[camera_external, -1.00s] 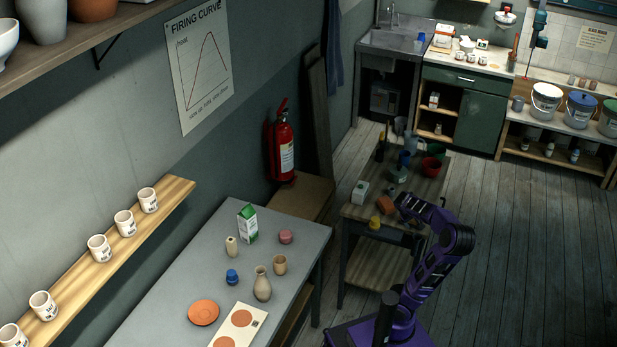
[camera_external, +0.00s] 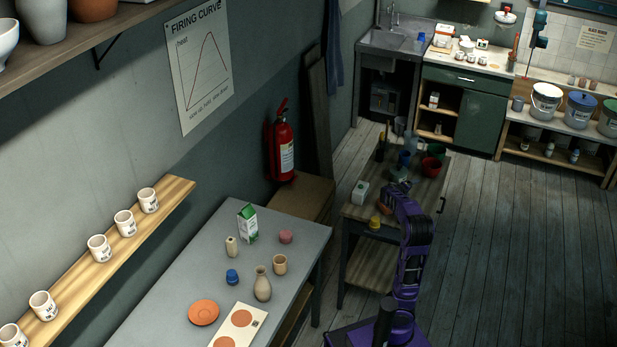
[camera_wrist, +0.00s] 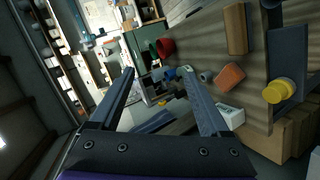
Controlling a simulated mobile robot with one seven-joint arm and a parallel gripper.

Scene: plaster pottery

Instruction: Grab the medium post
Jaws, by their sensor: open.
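My gripper (camera_wrist: 157,72) is open, with nothing between its two fingers in the wrist view. In the external view my arm reaches over the wooden worktable (camera_external: 428,186), and its end is small and dark there. I cannot tell for sure which thing is the medium post. Candidates are a dark upright piece (camera_external: 381,147) at the table's left back and a small grey cylinder (camera_wrist: 206,76) beyond my right finger. A wooden block (camera_wrist: 236,30) and an orange block (camera_wrist: 229,76) lie to the right in the wrist view. My arm hides part of the table.
A grey table (camera_external: 180,290) with pottery stands left. The plank floor (camera_external: 530,240) to the right is clear.

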